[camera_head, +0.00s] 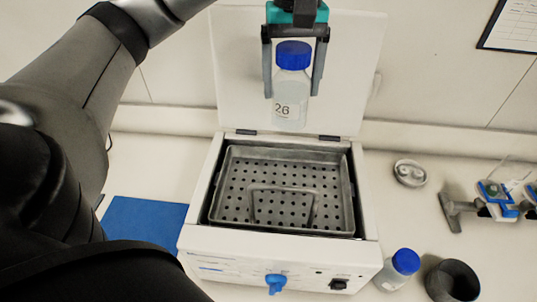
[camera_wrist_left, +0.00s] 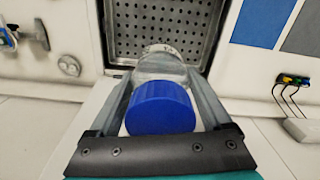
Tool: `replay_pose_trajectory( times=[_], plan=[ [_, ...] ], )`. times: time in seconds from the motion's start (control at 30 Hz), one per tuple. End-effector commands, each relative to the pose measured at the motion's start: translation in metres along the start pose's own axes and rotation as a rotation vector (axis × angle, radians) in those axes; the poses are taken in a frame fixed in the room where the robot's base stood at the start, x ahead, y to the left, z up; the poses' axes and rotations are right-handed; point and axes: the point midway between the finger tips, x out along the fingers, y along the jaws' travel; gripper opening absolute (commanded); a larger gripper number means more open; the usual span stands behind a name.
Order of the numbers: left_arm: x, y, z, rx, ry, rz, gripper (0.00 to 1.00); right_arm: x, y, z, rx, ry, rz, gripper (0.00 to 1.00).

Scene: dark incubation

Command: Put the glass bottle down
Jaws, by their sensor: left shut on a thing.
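My left gripper (camera_head: 292,92) comes from the top of the head view and is shut on a clear glass bottle (camera_head: 291,88) with a blue cap and the mark "26". The bottle hangs upright, in front of the raised white lid (camera_head: 350,60) of a bath. In the left wrist view the blue cap (camera_wrist_left: 162,108) sits between the two fingers. The white bath (camera_head: 205,243) stands open, with a metal perforated tray (camera_head: 262,180) and a wire handle inside; the tray looks empty. My right gripper is not in view.
Right of the bath stand a second blue-capped bottle (camera_head: 398,270), a dark cup (camera_head: 452,280) and a small round metal piece (camera_head: 410,172). A grey and blue device (camera_head: 490,207) lies farther right. A blue mat (camera_head: 145,225) lies left of the bath.

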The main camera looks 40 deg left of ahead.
Motion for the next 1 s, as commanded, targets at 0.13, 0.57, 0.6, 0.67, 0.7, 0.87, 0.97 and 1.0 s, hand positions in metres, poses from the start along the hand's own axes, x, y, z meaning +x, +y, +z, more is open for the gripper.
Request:
replay_pose_trajectory(
  times=[0.13,0.57,0.6,0.67,0.7,0.87,0.97,1.0],
  plan=[
    [0.005,0.0,0.0,0.0,-0.001,0.001,0.0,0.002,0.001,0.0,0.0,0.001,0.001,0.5],
    [0.076,0.0,0.001,0.001,-0.004,0.0,0.0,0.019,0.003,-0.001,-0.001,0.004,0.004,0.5],
    [0.083,0.0,0.001,0.0,-0.004,0.0,0.0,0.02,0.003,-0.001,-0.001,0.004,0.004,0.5],
    [0.094,-0.001,0.001,-0.002,-0.005,-0.003,0.0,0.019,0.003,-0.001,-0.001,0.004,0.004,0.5],
    [0.103,-0.001,0.001,-0.002,-0.005,-0.004,0.0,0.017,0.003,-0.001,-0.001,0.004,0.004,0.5],
    [0.137,-0.001,0.001,-0.002,-0.003,-0.002,0.0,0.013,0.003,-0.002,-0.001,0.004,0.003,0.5],
    [0.151,0.0,0.0,-0.001,-0.002,0.0,0.0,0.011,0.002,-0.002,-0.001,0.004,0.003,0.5],
    [0.154,0.0,0.0,-0.001,0.0,0.0,0.0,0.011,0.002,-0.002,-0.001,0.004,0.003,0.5]
  ],
)
